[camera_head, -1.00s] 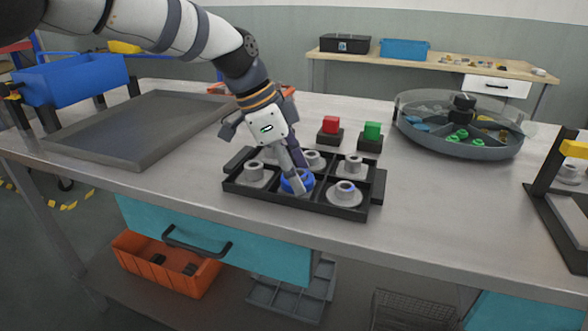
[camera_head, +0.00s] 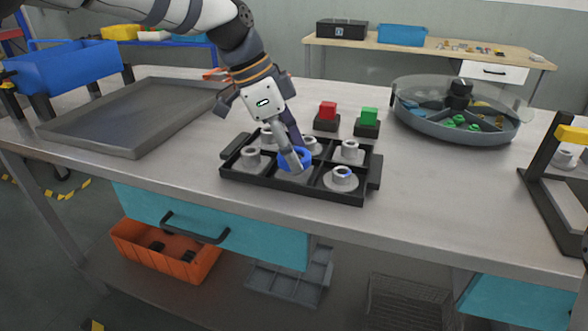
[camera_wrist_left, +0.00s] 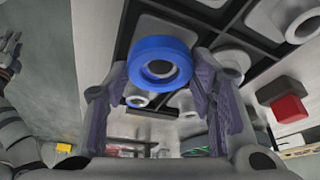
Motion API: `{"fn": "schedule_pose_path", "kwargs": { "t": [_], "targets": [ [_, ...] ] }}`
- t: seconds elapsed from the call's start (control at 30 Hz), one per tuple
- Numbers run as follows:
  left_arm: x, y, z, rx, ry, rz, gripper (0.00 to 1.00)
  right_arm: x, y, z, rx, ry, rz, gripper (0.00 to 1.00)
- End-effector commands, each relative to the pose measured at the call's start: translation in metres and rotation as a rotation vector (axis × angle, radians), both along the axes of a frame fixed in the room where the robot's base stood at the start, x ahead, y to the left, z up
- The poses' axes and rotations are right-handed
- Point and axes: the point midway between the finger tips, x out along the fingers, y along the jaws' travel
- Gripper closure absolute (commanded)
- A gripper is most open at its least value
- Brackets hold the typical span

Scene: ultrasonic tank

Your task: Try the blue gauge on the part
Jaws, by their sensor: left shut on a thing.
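The blue ring gauge (camera_head: 297,158) is gripped between the fingertips of my left gripper (camera_head: 290,155), over the front middle compartment of a black tray (camera_head: 374,172). In the left wrist view, the ring (camera_wrist_left: 160,62) sits between both fingers, its hole facing the camera. A grey flanged part (camera_head: 294,176) shows under the ring; the fingers and ring hide its top, so I cannot tell whether the ring is around it. Several like grey parts, one at the front right (camera_head: 341,178), stand in the other compartments. My right gripper is not in view.
Red (camera_head: 327,112) and green (camera_head: 368,117) blocks on dark bases stand behind the tray. A round divided bin (camera_head: 460,125) is at right, beside a black stand (camera_head: 548,195). A large empty grey tray (camera_head: 130,118) lies at left.

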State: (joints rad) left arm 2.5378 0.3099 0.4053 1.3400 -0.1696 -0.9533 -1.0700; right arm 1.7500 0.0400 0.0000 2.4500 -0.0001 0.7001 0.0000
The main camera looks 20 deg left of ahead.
Motion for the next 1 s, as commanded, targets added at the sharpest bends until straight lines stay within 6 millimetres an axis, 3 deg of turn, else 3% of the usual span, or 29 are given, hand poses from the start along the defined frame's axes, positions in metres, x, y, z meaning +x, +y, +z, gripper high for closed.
{"fn": "schedule_pose_path", "kwargs": {
  "t": [0.63, 1.0],
  "targets": [
    [0.001, 0.000, 0.037, -0.001, -0.008, 0.001, 0.87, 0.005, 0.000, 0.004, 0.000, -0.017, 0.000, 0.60],
    [0.001, 0.000, 0.041, -0.002, -0.006, 0.001, 0.87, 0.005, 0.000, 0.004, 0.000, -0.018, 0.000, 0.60]
  ]
}}
